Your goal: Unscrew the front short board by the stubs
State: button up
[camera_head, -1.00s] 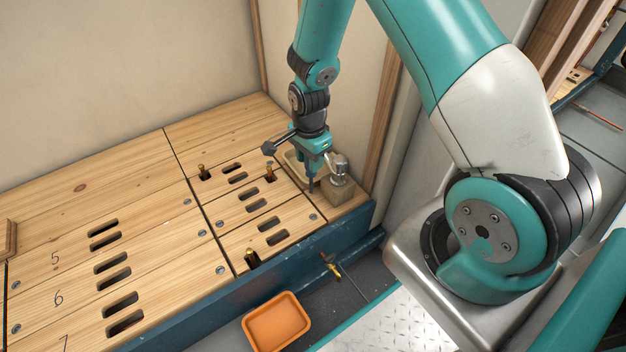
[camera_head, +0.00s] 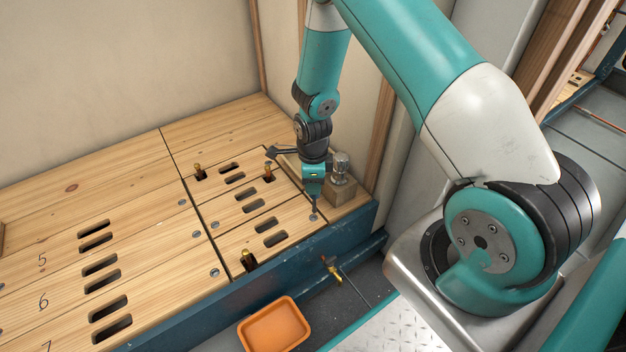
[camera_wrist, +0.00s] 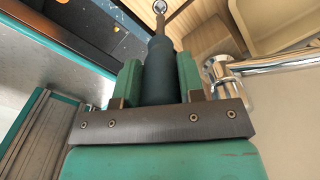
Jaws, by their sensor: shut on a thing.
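My gripper (camera_head: 313,183) is shut on a screwdriver (camera_wrist: 158,72), whose dark handle sits between the two green fingers in the wrist view. The screwdriver points down, and its tip is at the screw (camera_head: 313,218) near the right end of the front short board (camera_head: 290,222). The screw head also shows in the wrist view (camera_wrist: 160,6) at the tip; I cannot tell whether they are fully engaged. The front short board lies flat, with dark slots.
A chrome fitting on a wooden block (camera_head: 341,190) stands close to the right of my gripper. An orange tray (camera_head: 273,325) lies below the blue front beam (camera_head: 300,247). A brass valve (camera_head: 333,270) is by the beam. Long numbered boards (camera_head: 60,230) extend left.

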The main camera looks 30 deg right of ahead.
jog(key=shift+f+b, duration=1.7)
jog(key=shift+f, duration=0.35)
jog(key=shift+f+n, duration=0.1)
jog(key=shift+n, duration=0.2)
jog(key=n+b, duration=0.2)
jog(key=n, duration=0.2)
jog(key=shift+n+b, duration=0.4)
jog(key=n+b, duration=0.2)
jog(key=n, duration=0.2)
jog(key=shift+r+n+p, duration=0.4)
jog(key=shift+n+p, duration=0.1)
jog(key=shift+n, duration=0.2)
jog(key=shift+n+p, duration=0.65)
jog(key=shift+n, duration=0.45)
jog(key=n+p, duration=0.2)
jog(key=n, duration=0.2)
jog(key=shift+n, duration=0.3)
jog(key=shift+n+p, duration=0.65)
jog(key=shift+n, duration=0.55)
jog(key=shift+f+n, duration=0.15)
jog(key=shift+n, duration=0.15)
jog(key=shift+m+p, duration=0.5)
jog(key=shift+m, duration=0.1)
